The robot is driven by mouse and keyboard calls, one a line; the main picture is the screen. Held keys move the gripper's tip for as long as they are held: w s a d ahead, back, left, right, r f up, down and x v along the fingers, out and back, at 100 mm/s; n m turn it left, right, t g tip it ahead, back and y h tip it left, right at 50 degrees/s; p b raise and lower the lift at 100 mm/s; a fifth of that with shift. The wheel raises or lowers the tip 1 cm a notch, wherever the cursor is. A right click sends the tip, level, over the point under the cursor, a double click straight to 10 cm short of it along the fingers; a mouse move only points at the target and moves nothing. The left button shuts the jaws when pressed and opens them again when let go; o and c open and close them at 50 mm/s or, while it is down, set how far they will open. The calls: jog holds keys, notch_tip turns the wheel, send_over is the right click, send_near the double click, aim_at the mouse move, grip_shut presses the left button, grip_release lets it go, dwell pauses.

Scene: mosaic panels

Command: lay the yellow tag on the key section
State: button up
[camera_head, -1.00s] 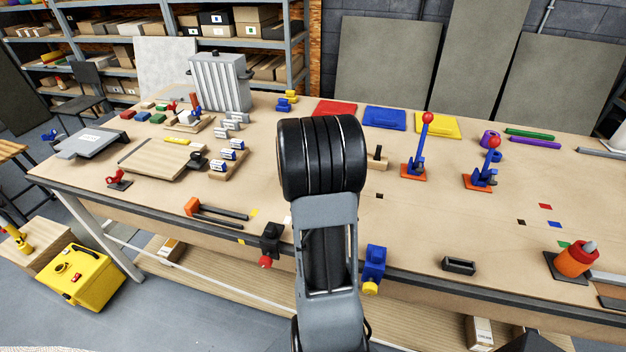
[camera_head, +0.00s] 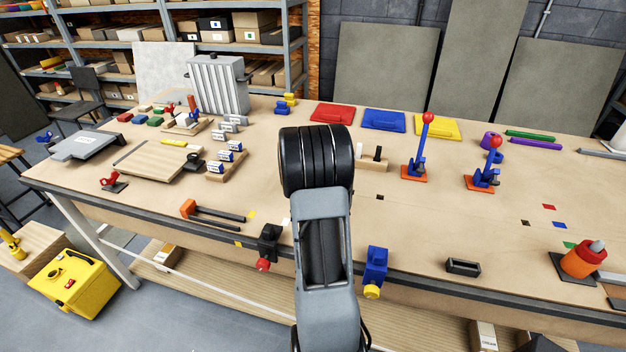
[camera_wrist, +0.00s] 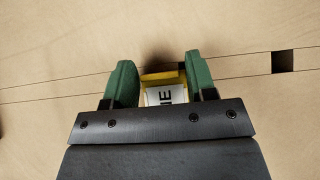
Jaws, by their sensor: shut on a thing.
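The yellow tag (camera_wrist: 163,77) with a white lettered label shows in the wrist view. My gripper (camera_wrist: 160,70) is shut on it, with one green finger on each side. The tag is over the bare tan tabletop; its height above the surface is hard to judge. In the head view my arm hides the gripper and the tag. Thin dark lines run across the tabletop below the fingers, with a small dark square (camera_wrist: 283,61) to the right. I cannot tell which part is the key section.
On the bench (camera_head: 440,225), red-knobbed blue clamps (camera_head: 415,160) stand right of my arm. A grooved wooden block (camera_head: 372,164) is just beyond it. Loose small squares lie at right.

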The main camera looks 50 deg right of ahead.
jog(key=shift+f, duration=0.1)
jog(key=shift+f, duration=0.15)
jog(key=o, duration=1)
jog(key=shift+c, duration=0.2)
